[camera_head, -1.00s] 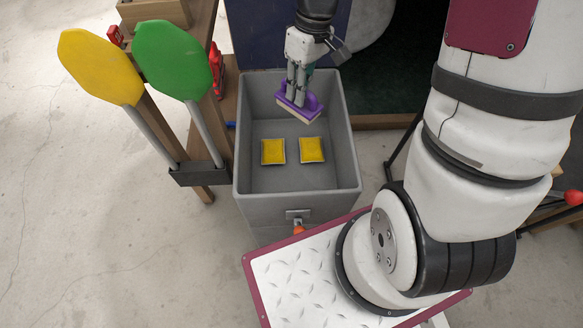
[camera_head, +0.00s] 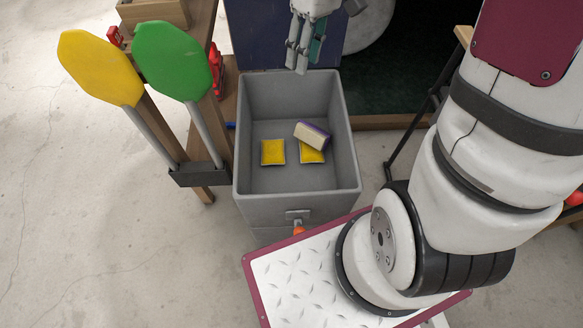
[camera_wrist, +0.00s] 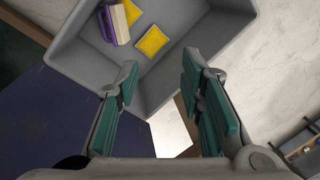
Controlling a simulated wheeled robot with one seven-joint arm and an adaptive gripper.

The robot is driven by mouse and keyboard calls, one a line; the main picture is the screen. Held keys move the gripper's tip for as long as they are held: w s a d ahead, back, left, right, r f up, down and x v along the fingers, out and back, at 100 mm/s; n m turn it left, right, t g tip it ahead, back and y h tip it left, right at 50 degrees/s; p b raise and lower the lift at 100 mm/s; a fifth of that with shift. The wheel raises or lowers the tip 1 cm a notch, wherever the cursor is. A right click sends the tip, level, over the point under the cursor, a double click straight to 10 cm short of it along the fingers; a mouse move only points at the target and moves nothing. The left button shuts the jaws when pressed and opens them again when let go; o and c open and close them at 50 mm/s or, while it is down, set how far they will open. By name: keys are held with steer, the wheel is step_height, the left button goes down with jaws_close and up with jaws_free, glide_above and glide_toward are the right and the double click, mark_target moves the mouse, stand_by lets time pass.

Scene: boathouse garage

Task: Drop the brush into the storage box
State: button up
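The brush (camera_head: 312,135), purple with a pale bristle face, lies inside the grey storage box (camera_head: 245,175). It is tilted on its side and rests partly over the right one of two yellow pads (camera_head: 312,154). In the wrist view the brush (camera_wrist: 112,24) lies next to the yellow pad (camera_wrist: 151,41), inside the box (camera_wrist: 85,65). My gripper (camera_head: 297,70) is empty, above the far edge of the box and apart from the brush. In the wrist view its two teal-padded fingers (camera_wrist: 160,90) stand wide apart with nothing between them.
A yellow paddle (camera_head: 100,67) and a green paddle (camera_head: 173,60) stand in a dark holder left of the box. A wooden bench is behind them. The box's dark blue lid (camera_head: 255,35) is up at the back. A white tread plate (camera_head: 300,280) lies in front.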

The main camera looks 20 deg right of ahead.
steer(key=r, duration=0.3)
steer(key=shift+w+d+r, duration=0.1)
steer(key=shift+d+r, duration=0.05)
steer(key=shift+d, duration=0.15)
